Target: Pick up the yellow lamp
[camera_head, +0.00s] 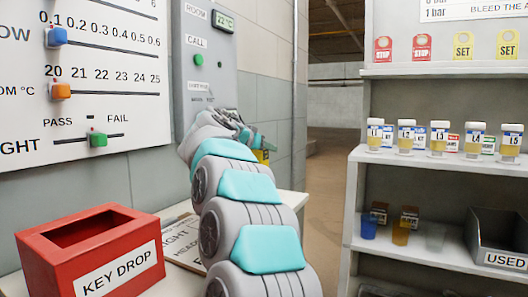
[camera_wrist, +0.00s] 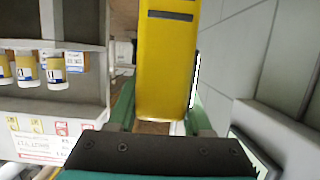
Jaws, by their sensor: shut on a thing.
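The yellow lamp (camera_wrist: 166,62) is a long yellow body with dark slots near its top. In the wrist view it stands between the two green fingers of my gripper (camera_wrist: 161,116), which is shut on it. In the head view only a small yellow piece of the lamp (camera_head: 262,157) shows just below my gripper (camera_head: 258,141), beside the grey wall panel. My arm and gripper hide the rest of it there.
A red KEY DROP box (camera_head: 100,255) stands on a white table (camera_head: 190,283) at the left. A grey call panel (camera_head: 215,85) is on the wall behind my gripper. White shelves (camera_head: 385,158) with several labelled jars and a USED bin (camera_head: 505,258) stand at the right.

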